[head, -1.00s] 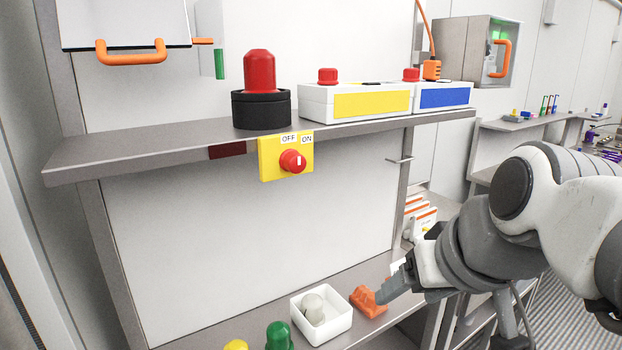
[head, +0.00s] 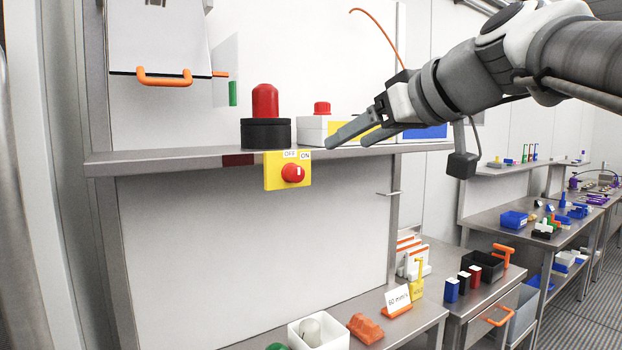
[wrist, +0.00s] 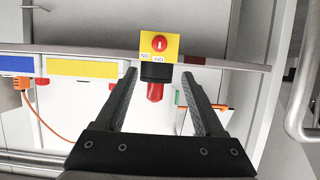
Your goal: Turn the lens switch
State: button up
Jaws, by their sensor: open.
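The switch is a red round knob (head: 292,173) with a white upright mark, on a yellow plate (head: 272,184) at the front edge of the upper shelf. Labels above it read OFF on the left and ON on the right. The knob (wrist: 159,43) and plate (wrist: 172,56) show upside down in the wrist view, beyond the fingertips. My gripper (head: 346,145) is open and empty, to the right of the plate and a little above the knob, apart from both. In the wrist view the open fingers (wrist: 158,75) flank a red lamp.
The red lamp (head: 265,101) on its black base (head: 265,133) stands on the shelf (head: 180,160) above the switch. A yellow-labelled box (head: 313,128) and a blue-labelled box (head: 437,132) are partly behind my gripper. The space in front of the wall panel below the switch is clear.

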aim_at(299, 171)
jog(key=p+x, duration=0.2)
jog(key=x, duration=1.5)
jog(key=shift+w, duration=0.15)
jog(key=shift+f, duration=0.1)
grip_shut()
